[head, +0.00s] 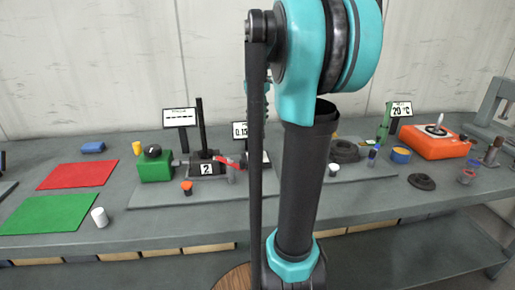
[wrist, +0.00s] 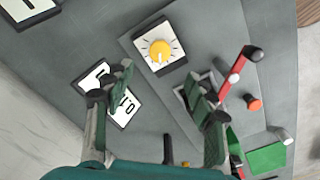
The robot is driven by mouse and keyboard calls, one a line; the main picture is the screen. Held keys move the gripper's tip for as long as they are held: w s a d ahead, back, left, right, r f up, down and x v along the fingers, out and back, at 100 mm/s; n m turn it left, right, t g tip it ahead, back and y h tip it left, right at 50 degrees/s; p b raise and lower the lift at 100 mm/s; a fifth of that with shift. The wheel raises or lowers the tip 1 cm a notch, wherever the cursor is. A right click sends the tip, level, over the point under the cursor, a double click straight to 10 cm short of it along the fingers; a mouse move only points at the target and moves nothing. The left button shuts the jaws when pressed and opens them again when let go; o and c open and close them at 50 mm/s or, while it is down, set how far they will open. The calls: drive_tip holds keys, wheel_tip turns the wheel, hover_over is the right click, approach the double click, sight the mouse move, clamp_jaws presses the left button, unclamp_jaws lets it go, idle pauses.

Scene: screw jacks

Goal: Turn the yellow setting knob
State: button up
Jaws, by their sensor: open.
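The yellow setting knob (wrist: 160,50) shows in the wrist view, near the top centre. It is round, with a pale pointer mark, on a white dial plate (wrist: 174,63) with black tick lines and a dark surround. My gripper (wrist: 157,78) is open, its two green fingers apart and nothing between them. In the wrist picture the knob lies just above the gap between the fingertips, and no contact shows. In the head view my arm covers the middle of the bench, and the knob and fingertips cannot be made out.
A lever with a red grip (wrist: 236,73) stands right of the fingers in the wrist view. A numbered display card (wrist: 123,106) lies near the left finger. On the bench are a green block (head: 155,168), an orange device (head: 434,145) and a white cylinder (head: 100,217).

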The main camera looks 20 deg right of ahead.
sight(258, 150)
wheel_tip(258, 150, down, 11)
drive_tip(key=shift+f, duration=0.1)
idle(0.3)
drive_tip(key=c, duration=1.2)
